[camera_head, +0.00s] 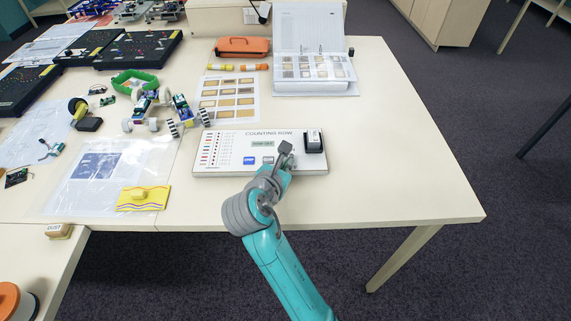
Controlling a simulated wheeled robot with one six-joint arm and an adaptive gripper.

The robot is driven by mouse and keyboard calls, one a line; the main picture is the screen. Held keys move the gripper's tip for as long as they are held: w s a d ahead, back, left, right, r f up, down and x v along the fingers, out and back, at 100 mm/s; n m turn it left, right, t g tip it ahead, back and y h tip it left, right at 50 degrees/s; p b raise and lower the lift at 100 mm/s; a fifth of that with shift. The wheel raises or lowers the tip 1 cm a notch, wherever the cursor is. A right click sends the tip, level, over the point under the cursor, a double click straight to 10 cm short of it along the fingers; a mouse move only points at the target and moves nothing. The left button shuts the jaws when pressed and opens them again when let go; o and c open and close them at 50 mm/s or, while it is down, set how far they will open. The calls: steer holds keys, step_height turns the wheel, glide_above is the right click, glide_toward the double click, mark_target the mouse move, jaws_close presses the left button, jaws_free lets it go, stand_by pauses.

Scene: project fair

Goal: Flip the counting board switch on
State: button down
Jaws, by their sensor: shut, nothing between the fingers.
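The counting board (225,168) is a white panel titled "COUNTING ROW" lying flat on the table near its front edge. It has a small display (262,144), a blue button (249,160), a grey button beside it, and a column of coloured marks at its left. A black rocker switch (314,141) sits at its right end; its on or off position is too small to tell. My gripper (285,148) is shut and empty, over the board just left of the switch. My arm hides part of the board's lower middle.
A card sheet (228,97), an open binder (315,83) and an orange case (242,47) lie behind the board. The table's right side (405,135) is clear.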

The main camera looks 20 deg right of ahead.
steer(key=shift+w+d+r, duration=0.1)
steer(key=shift+w+r, duration=0.35)
steer(key=shift+r, duration=0.05)
stand_by(1.0)
steer(key=shift+w+d+r, duration=0.2)
steer(key=shift+w+r, duration=0.2)
steer(key=shift+w, duration=0.15)
steer(key=shift+r, duration=0.1)
stand_by(0.5)
steer(key=shift+r, duration=0.7)
